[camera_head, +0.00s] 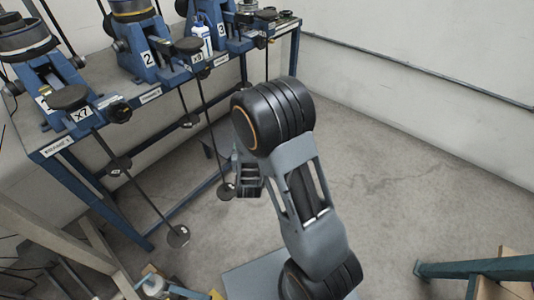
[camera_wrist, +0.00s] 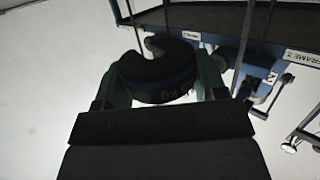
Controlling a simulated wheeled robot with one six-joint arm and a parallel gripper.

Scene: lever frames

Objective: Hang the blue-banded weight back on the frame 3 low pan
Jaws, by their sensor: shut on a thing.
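The blue-banded weight (camera_wrist: 158,76) is a dark slotted disc with a dim blue band and faint marking on its side. In the wrist view my gripper (camera_wrist: 160,88) is shut on it, with green fingers on both sides of the disc and its slot facing away. In the head view my gripper (camera_head: 248,180) is partly hidden under my black wrist joint, and I cannot make out the weight there. Frame 3 (camera_head: 221,30) stands at the far end of the blue bench. Its low pan is not clearly seen; my arm covers that area.
Frame 2 (camera_head: 149,57) stands left of frame 3. Hanging rods carry pans, including one low pan (camera_head: 226,190) just left of my gripper and another (camera_head: 178,236) further left. A white bottle (camera_head: 201,38) stands on the bench (camera_head: 150,97).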

